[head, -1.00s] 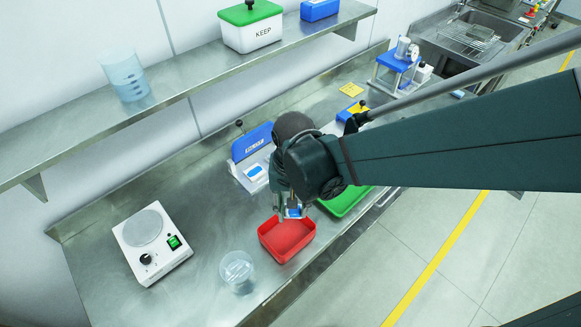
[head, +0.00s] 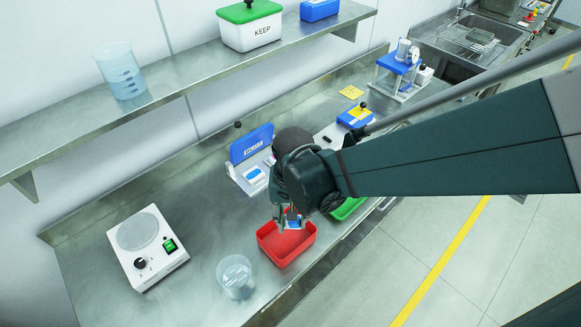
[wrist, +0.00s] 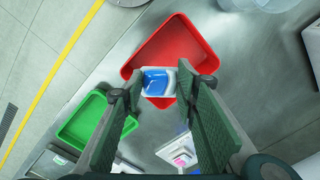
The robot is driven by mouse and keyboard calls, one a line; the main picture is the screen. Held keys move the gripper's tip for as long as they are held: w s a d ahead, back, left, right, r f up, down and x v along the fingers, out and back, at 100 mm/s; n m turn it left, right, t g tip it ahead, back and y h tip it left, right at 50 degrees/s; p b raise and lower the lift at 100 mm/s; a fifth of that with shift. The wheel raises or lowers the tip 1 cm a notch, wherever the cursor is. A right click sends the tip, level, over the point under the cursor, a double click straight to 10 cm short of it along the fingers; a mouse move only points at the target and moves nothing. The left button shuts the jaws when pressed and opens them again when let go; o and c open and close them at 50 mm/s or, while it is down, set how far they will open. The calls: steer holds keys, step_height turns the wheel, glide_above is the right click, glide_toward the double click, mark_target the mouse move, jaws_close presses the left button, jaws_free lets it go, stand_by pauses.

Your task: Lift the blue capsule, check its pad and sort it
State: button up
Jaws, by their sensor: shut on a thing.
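My gripper (head: 291,216) is shut on the blue capsule (wrist: 157,82), which shows blue with a pale casing between the fingertips in the wrist view. Only a small part of the capsule (head: 292,213) shows in the head view, under my wrist. The gripper holds it over the red tray (wrist: 207,52), near one side; the red tray (head: 264,244) also shows in the head view. The green tray (wrist: 66,136) lies to the left in the wrist view; in the head view my arm hides most of it. The capsule's underside is hidden.
A white device with a raised blue lid (head: 252,144) stands behind the gripper. A white hotplate-like unit (head: 147,246) and a clear beaker (head: 236,276) stand left of the red tray.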

steer(key=o, duration=0.8)
steer(key=shift+r, duration=0.15)
steer(key=shift+r, duration=5.85)
steer(key=shift+d, duration=0.1)
steer(key=d+t+b, duration=0.1)
steer(key=d+t, duration=0.1)
steer(key=d, duration=0.5)
steer(key=d+r+t+b, duration=0.1)
steer(key=d+t+b, duration=0.1)
steer(key=d, duration=0.6)
steer(key=s+d+r+t+b, duration=0.1)
steer(key=d+t+b, duration=0.1)
steer(key=d, duration=0.6)
steer(key=shift+d+t, duration=0.25)
steer(key=shift+t, duration=0.35)
